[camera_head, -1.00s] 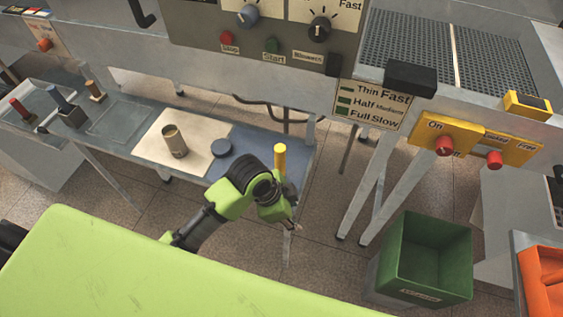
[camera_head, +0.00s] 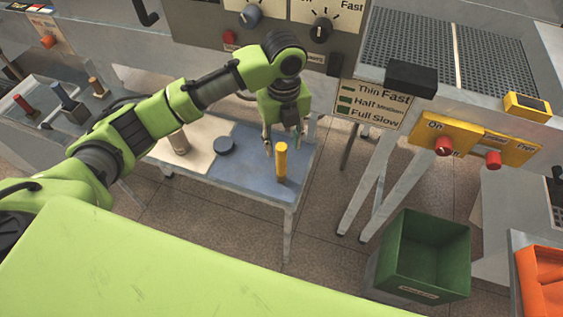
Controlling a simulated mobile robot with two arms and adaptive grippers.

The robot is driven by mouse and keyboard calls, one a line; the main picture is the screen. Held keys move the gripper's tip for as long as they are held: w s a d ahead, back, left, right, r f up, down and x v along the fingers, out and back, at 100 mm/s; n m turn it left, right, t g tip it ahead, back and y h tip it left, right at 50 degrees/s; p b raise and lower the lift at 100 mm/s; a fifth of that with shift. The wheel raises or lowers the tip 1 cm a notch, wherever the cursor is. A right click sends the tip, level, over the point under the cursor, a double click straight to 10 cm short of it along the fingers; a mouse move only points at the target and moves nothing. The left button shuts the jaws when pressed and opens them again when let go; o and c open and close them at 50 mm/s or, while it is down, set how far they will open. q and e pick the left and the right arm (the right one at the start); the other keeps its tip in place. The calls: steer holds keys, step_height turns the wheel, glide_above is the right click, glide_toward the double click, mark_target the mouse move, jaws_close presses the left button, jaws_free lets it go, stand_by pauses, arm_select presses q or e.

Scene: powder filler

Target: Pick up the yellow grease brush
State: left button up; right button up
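The yellow grease brush (camera_head: 281,163) stands upright on the blue section of the low bench (camera_head: 255,168), near its right end. Only a plain yellow cylinder shows; no bristles can be made out. My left gripper (camera_head: 282,147) points down by the top of the brush, its two fingers apart. One finger shows to the left of the brush top and one to the right. I cannot tell how far down the fingers reach or whether they touch it. My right gripper is not in view.
A can (camera_head: 179,140) on the pale mat is partly hidden by my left arm. The machine panel (camera_head: 330,60) rises behind. A green bin (camera_head: 425,255) stands on the floor at right.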

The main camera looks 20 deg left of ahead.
mark_target(281, 166)
arm_select(q)
step_height(281, 166, down, 7)
steer(key=shift+r+p, duration=0.2)
steer(key=shift+p, duration=0.3)
steer(key=f, duration=0.1)
steer(key=f+p, duration=0.1)
steer(key=f, duration=0.1)
steer(key=f+p, duration=0.1)
steer(key=shift+w+a+f, duration=0.35)
steer(key=shift+a+f, duration=0.05)
steer(key=shift+f, duration=0.3)
jaws_close()
